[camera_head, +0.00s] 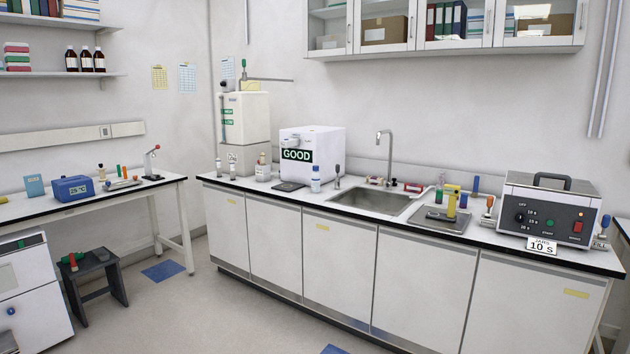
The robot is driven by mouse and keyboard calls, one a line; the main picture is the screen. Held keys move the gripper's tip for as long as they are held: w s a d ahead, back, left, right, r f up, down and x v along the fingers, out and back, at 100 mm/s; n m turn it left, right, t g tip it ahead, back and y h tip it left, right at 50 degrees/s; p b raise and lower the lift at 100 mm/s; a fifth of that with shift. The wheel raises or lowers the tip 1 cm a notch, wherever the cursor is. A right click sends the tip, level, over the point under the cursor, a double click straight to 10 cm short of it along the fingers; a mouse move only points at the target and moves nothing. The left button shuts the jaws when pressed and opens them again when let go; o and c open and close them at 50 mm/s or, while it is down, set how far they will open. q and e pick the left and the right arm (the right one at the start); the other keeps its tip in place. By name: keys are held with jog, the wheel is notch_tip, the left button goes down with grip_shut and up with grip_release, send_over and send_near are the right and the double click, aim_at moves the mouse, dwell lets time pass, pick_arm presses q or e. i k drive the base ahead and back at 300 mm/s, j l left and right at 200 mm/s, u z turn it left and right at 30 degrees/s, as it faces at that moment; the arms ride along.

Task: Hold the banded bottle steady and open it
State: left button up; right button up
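A white bottle with a blue cap and a bluish label (315,180) stands upright on the counter in front of the white box marked GOOD. A cream bottle with a darker top (262,170) stands upright left of that box. Two small pale bottles, one farther left (219,167) and one beside it (232,171), stand near the counter's left end. All look closed. They are too small for me to tell for sure which one is banded. Neither of my grippers shows in this view.
Floor between is mostly clear.

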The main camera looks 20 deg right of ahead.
aim_at(315, 176)
jog(key=i+l+z, duration=0.25)
jog(key=i, duration=0.85)
jog(key=i+z, duration=0.25)
jog(key=i, duration=0.85)
jog(key=i+z, duration=0.2)
jog(key=i, duration=0.25)
jog(key=i+j+z, duration=0.2)
jog(key=i, duration=0.25)
jog(key=i+j+z, duration=0.2)
jog(key=i, duration=0.3)
